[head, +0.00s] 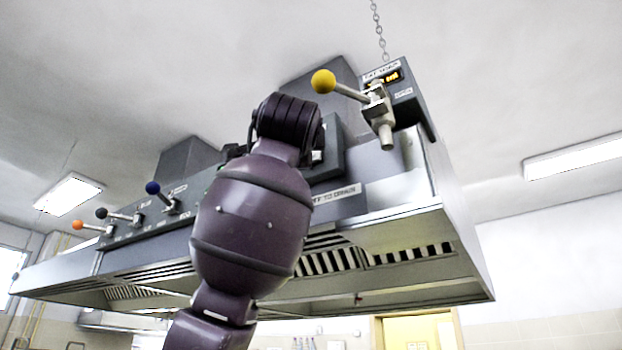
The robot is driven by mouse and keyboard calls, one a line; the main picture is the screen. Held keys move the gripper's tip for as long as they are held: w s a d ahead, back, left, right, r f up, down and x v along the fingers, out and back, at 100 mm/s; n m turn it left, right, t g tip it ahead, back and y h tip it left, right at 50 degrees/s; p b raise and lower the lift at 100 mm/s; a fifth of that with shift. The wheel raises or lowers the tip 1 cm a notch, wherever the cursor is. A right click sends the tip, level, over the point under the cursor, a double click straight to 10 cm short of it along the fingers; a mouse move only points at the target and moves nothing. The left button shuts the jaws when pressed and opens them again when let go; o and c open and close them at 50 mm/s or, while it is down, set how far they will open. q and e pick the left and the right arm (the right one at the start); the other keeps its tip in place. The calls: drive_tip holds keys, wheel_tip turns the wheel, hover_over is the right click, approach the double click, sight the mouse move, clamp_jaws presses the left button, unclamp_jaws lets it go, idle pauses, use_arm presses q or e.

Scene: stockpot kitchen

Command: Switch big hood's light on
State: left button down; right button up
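The big hood (400,225) is a wide steel canopy hanging across the view, with a grey control strip along its front. One of my purple arms rises from the bottom, left of centre, in front of the hood. Its wrist end is close to a dark grey panel (333,160) on the hood front and covers part of it. The fingers are hidden behind the arm or out of view, so I cannot see whether they touch anything. I cannot make out a light switch; part of the controls is covered. My other gripper is not in view.
A yellow-knobbed lever (324,81) sticks out by a box with a lit display (393,77). Blue (153,188), black (101,213) and orange (78,225) knobbed levers line the left. Ceiling lamps (69,193) glow. Space right of the hood is free.

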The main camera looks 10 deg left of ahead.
use_arm(q)
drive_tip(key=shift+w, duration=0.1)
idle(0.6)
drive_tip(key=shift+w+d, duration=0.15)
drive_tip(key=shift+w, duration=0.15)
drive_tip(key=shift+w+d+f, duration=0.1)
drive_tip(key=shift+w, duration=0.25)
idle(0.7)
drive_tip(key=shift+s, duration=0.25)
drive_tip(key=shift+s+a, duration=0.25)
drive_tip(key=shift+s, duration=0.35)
drive_tip(key=shift+b, duration=0.3)
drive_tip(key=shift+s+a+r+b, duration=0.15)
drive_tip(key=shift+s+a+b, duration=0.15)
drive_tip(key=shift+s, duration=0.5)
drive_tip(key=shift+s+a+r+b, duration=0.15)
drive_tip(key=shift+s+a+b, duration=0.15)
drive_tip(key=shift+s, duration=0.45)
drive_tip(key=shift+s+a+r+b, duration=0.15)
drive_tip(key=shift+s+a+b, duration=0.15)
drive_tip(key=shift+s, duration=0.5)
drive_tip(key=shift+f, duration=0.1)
